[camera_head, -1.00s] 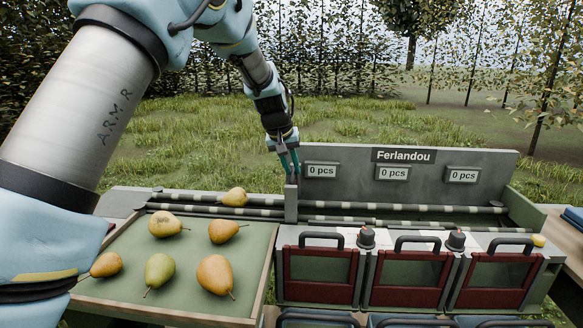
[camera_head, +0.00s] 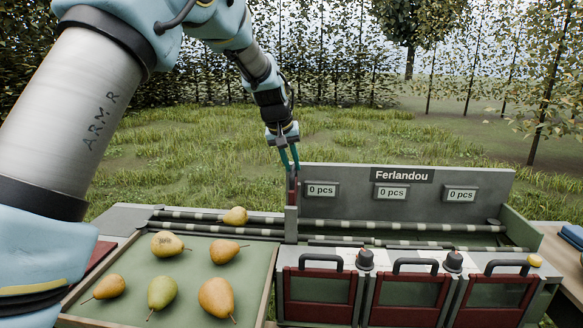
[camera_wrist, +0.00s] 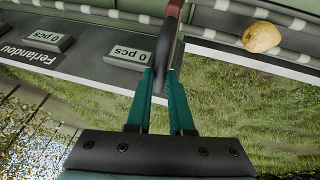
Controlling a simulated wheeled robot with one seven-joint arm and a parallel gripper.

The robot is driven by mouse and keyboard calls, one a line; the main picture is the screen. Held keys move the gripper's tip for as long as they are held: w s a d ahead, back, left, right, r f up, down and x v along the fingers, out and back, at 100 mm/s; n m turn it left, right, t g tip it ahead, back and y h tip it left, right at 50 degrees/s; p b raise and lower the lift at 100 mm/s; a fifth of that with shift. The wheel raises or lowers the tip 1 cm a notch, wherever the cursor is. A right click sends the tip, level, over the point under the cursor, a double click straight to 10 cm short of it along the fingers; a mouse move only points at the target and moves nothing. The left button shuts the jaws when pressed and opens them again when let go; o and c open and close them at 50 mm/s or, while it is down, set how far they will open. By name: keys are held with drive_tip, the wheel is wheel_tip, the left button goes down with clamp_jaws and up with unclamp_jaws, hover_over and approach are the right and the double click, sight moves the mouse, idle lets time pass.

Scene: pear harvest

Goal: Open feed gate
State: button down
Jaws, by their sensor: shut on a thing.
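The feed gate (camera_head: 292,190) shows as a narrow dark red piece standing up above a grey post (camera_head: 291,226), at the left end of the sorter's back panel. My gripper (camera_head: 290,167) is above the post with its teal fingers pointing down, shut on the top of the gate. In the wrist view my gripper (camera_wrist: 161,82) is closed around the gate's dark handle (camera_wrist: 165,45), with red (camera_wrist: 174,9) beyond it. The gate's lower part is hidden in the post. A yellow pear (camera_head: 235,216) lies on the striped rollers left of the post.
A green-lined tray (camera_head: 205,299) at the front left holds several pears. The grey panel (camera_head: 440,205) with displays reading 0 pcs stands right of the gate. Red-framed bins with black handles (camera_head: 415,264) are in front. Open grass lies behind.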

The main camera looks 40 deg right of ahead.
drive_tip(key=c, duration=0.8)
unclamp_jaws()
drive_tip(key=shift+f, duration=0.1)
drive_tip(key=b+v, duration=0.3)
drive_tip(key=v, duration=0.7)
drive_tip(key=shift+r, duration=0.4)
drive_tip(key=shift+a, duration=0.15)
